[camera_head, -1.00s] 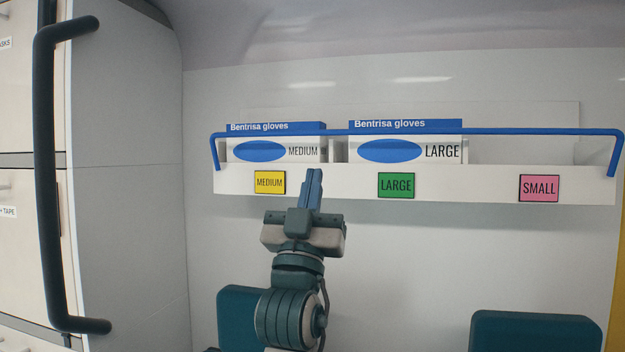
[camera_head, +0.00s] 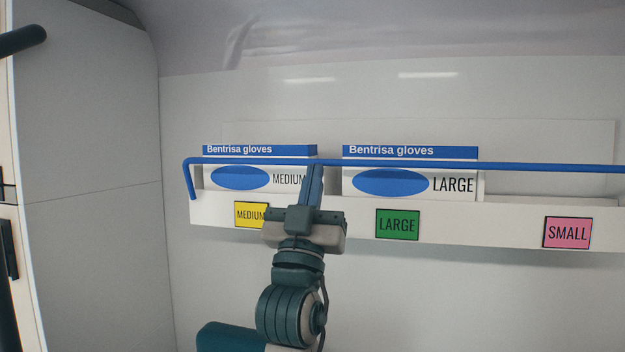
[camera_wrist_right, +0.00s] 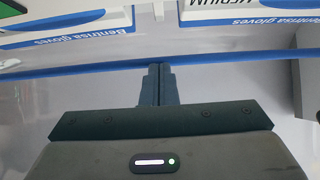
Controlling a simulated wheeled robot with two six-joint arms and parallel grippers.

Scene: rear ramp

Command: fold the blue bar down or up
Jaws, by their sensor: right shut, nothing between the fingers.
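The blue bar (camera_head: 420,165) runs across the front of the white glove shelf (camera_head: 480,222), level with the upper part of the boxes. Its left end bends down to the shelf; its right end is out of the picture. My right gripper (camera_head: 315,172) points up at the shelf between the two boxes, its fingers together and empty. Its tips overlap the bar in the head view. In the right wrist view, the bar (camera_wrist_right: 85,69) crosses just beyond the closed fingertips (camera_wrist_right: 158,68); I cannot tell whether they touch. My left gripper is not in view.
A medium glove box (camera_head: 240,178) and a large glove box (camera_head: 400,182) stand in the shelf behind the bar. The shelf front carries yellow, green and pink labels. A tall cabinet (camera_head: 90,150) with a dark handle (camera_head: 22,40) stands at left. The wall below the shelf is clear.

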